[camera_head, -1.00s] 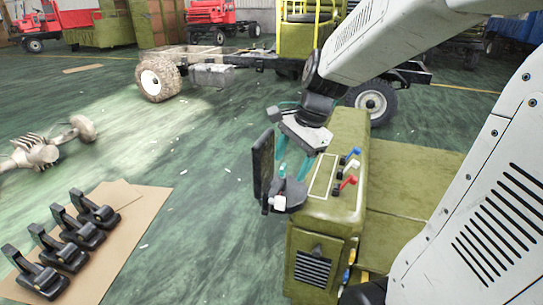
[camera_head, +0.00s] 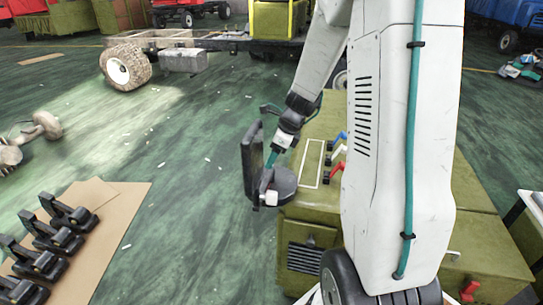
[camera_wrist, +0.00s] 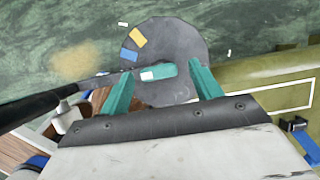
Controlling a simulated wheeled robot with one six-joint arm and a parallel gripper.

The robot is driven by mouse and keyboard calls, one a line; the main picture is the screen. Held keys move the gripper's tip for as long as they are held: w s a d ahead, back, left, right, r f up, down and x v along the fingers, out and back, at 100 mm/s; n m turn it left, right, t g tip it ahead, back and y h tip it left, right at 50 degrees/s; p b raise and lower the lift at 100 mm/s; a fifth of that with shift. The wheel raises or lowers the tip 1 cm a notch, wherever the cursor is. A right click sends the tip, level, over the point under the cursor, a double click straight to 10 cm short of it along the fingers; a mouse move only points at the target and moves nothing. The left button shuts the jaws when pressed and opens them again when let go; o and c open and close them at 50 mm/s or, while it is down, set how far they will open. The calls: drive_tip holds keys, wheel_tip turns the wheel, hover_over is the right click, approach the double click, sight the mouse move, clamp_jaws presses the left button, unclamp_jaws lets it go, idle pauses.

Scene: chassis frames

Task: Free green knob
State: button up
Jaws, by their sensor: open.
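My gripper (camera_wrist: 162,70) is open, with one teal finger on each side of the knob and visible gaps between. In the head view my gripper (camera_head: 271,158) is just above the dial (camera_head: 284,183), which sits on the left side of an olive-green console (camera_head: 300,232). The knob cannot be made out clearly there.
Red (camera_head: 338,153) and blue (camera_head: 340,137) levers stand close on the right. Black pedal-like parts (camera_head: 40,240) lie on cardboard at lower left. Green floor is open between.

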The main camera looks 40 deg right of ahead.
drive_tip(key=shift+w+a+f, duration=0.1)
drive_tip(key=shift+a+f, duration=0.05)
drive_tip(key=shift+f, duration=0.25)
drive_tip(key=c, duration=1)
